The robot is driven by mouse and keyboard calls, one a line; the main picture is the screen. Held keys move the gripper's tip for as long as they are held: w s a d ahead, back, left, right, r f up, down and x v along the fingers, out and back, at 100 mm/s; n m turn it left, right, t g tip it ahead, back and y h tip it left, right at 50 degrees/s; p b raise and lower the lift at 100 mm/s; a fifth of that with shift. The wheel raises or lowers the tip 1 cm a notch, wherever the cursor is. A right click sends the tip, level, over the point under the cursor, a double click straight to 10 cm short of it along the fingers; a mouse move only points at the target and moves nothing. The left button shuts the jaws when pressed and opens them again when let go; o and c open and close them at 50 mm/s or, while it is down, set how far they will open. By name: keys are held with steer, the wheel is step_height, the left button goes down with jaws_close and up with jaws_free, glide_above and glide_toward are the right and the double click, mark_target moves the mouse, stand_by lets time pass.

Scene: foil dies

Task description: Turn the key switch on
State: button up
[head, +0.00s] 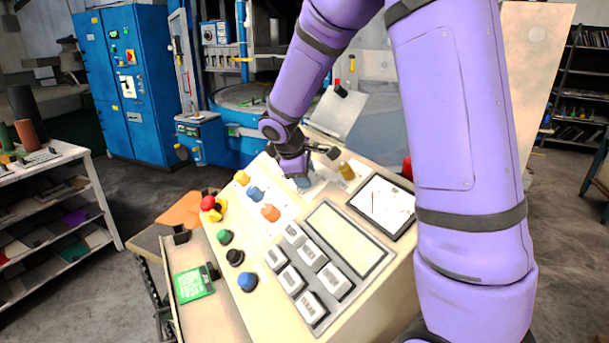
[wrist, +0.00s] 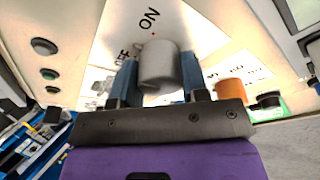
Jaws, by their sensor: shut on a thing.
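The key switch shows in the wrist view as a light grey, rounded knob (wrist: 158,64) on the pale panel. An "ON" label lies just above it and a partly hidden "OFF" label lies to its left. My gripper (wrist: 160,78) has its blue fingers on either side of the knob and is shut on it. In the head view my gripper (head: 303,181) is down at the far part of the sloping control panel (head: 275,318). The knob is mostly hidden there by the gripper, and its exact turn angle is hard to tell.
A yellowish knob (head: 346,172) and a dark knob (head: 333,153) stand close to the gripper. Orange (head: 270,213) and blue (head: 255,193) knobs, a red button (head: 207,202) and grey keys (head: 312,254) cover the nearer panel. A blue cabinet (head: 125,80) stands behind.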

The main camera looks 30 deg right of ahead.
steer(key=m, duration=0.4)
steer(key=shift+t+h, duration=0.3)
steer(key=shift+h, duration=0.1)
steer(key=m+h, duration=0.1)
steer(key=m, duration=0.3)
steer(key=shift+m, duration=0.4)
steer(key=o, duration=0.9)
steer(key=shift+o, duration=0.2)
steer(key=v, duration=1.1)
steer(key=shift+s+f, duration=0.1)
steer(key=shift+s, duration=0.05)
